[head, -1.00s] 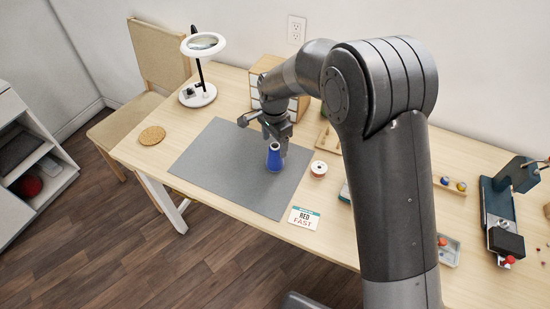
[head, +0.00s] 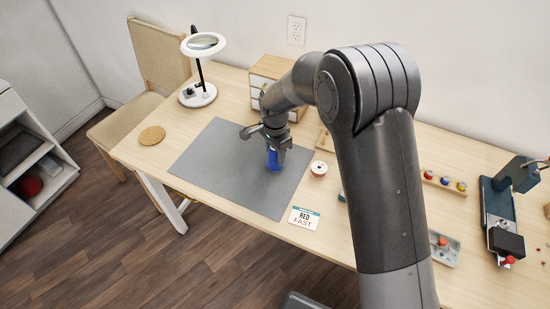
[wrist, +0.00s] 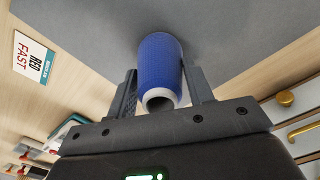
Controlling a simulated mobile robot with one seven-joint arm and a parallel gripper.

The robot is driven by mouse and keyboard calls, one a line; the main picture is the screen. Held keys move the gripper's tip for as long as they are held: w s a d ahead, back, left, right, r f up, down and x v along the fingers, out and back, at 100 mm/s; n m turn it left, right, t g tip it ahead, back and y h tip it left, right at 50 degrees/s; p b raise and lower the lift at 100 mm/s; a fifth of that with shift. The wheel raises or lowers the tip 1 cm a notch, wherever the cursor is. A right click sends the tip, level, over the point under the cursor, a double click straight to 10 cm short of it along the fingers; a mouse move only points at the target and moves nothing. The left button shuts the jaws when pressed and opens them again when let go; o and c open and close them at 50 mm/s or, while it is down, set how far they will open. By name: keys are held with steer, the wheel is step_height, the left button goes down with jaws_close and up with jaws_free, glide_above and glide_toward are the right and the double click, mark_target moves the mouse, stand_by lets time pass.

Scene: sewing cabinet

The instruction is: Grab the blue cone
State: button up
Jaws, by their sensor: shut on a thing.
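The blue cone (head: 273,160) stands upright on the grey mat (head: 222,160) on the table. In the wrist view the blue cone (wrist: 160,65) shows blue thread around a white core with an open end, between my two fingers. My gripper (head: 274,150) comes at it from behind and above and is shut on it. In the wrist view my gripper (wrist: 160,90) has one finger against each side of the cone. The upper part of the cone is partly hidden by my gripper in the head view.
A card reading "RED FAST" (head: 304,218) lies at the front edge. A small drawer cabinet (head: 268,70) and a ring lamp (head: 203,45) stand behind. A cork coaster (head: 152,135) lies left.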

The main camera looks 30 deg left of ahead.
steer(key=c, duration=0.3)
